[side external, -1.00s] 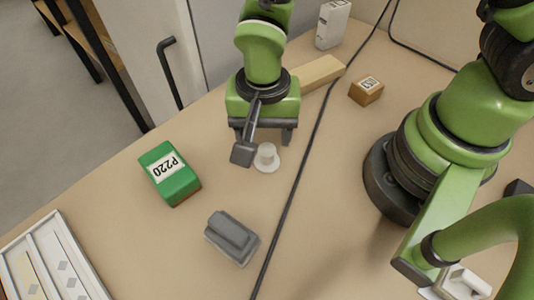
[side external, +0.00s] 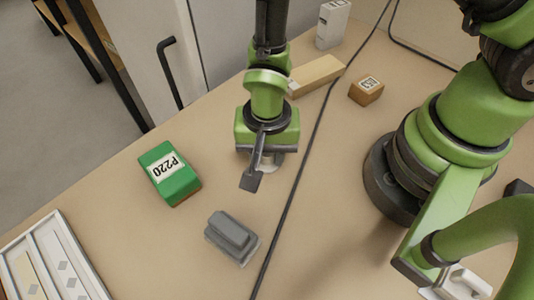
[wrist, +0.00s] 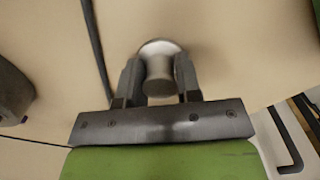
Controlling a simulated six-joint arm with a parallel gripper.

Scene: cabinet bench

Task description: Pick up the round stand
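The round stand is pale, with a thin disc base and a short round post. In the wrist view the stand (wrist: 159,72) sits between the two fingers of my gripper (wrist: 160,82), which press close on both sides of its post. In the side view my gripper (side external: 267,153) is down low over the stand (side external: 273,162), hiding most of it. Only part of its pale base shows there, at bench level; whether it is lifted cannot be told.
A green P220 box (side external: 170,174) lies to the left and a grey block (side external: 231,237) in front. A black cable (side external: 296,187) runs just right of the stand. A wooden bar (side external: 316,77), a small brown box (side external: 366,91) and a white box (side external: 332,25) stand behind.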

